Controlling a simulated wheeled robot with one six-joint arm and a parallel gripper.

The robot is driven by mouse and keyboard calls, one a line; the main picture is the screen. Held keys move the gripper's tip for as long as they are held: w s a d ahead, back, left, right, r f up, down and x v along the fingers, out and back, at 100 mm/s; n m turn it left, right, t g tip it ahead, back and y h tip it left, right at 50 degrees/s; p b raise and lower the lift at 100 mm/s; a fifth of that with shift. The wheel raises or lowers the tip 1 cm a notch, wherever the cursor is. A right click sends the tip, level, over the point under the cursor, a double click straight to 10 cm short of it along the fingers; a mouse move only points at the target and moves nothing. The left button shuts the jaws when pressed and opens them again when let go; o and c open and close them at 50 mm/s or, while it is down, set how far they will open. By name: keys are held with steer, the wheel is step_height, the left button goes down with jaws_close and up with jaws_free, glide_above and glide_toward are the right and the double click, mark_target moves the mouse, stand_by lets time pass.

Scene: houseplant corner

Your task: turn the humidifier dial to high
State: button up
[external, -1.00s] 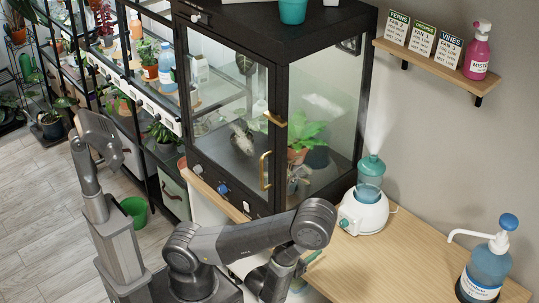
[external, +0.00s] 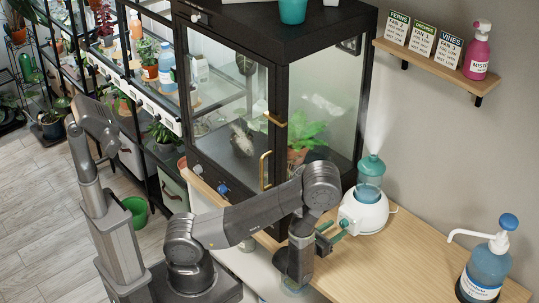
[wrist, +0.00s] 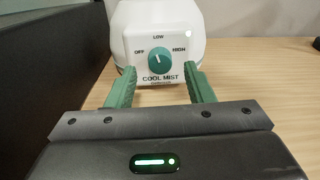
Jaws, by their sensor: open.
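The humidifier (external: 366,212) is a white rounded unit with a teal tank, standing on the wooden table with mist rising from it. Its green dial (wrist: 158,60) is on a white front panel marked OFF at left, LOW at top and HIGH at right. The dial's white mark points up and slightly left, close to LOW. My gripper (wrist: 161,84) is open, its green fingers apart, in front of and below the dial. The dial shows between the fingertips, with nothing held. In the external view my gripper (external: 334,238) is just left of the humidifier.
A black glass cabinet (external: 281,115) stands close on the left, behind my arm. A blue pump bottle (external: 488,270) is at the table's right end. The table (external: 400,262) between it and the humidifier is clear. A wall shelf (external: 430,72) holds cards and a pink spray bottle.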

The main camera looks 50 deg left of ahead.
steer(key=shift+w, duration=0.95)
steer(key=shift+c, duration=0.2)
steer(key=c, duration=1)
steer(key=shift+o, duration=0.2)
steer(key=shift+f+m, duration=0.1)
steer(key=shift+m, duration=0.2)
steer(key=m+b, duration=0.2)
steer(key=shift+m, duration=0.3)
steer(key=shift+m+b, duration=0.5)
steer(key=shift+m, duration=1.5)
